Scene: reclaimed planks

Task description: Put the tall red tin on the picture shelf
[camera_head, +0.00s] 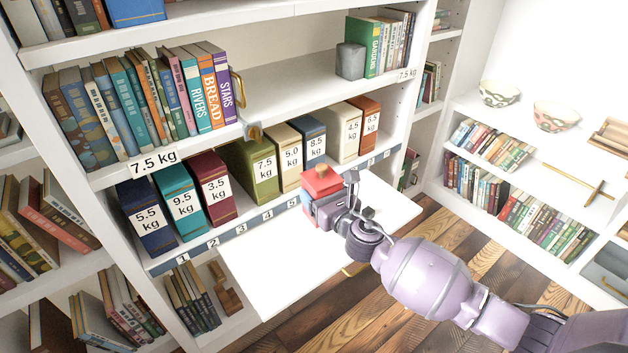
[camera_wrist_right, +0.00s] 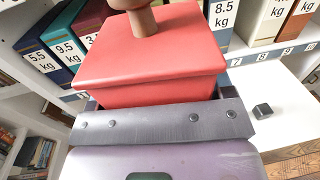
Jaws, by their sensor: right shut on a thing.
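My right gripper (camera_head: 328,203) is shut on a red tin (camera_head: 318,183) with a square lid and a brown knob on top. It holds the tin roughly upright in front of the bookcase, over the white fold-out board (camera_head: 275,262). The red tin fills the middle of the right wrist view (camera_wrist_right: 150,60), where a dark finger (camera_wrist_right: 165,122) crosses its near side. The tin's lower part is mostly hidden, so its height and any contact with the board cannot be told. No shelf in view is clearly marked as the picture shelf. My left gripper is not in view.
Weight-labelled boxes, including a green one (camera_head: 250,165) and a crimson one (camera_head: 208,187), stand on the numbered shelf behind. The shelf above (camera_head: 290,88) has free room between books (camera_head: 190,85) and a grey block (camera_head: 350,61). Bowls (camera_head: 500,93) stand on the right shelving.

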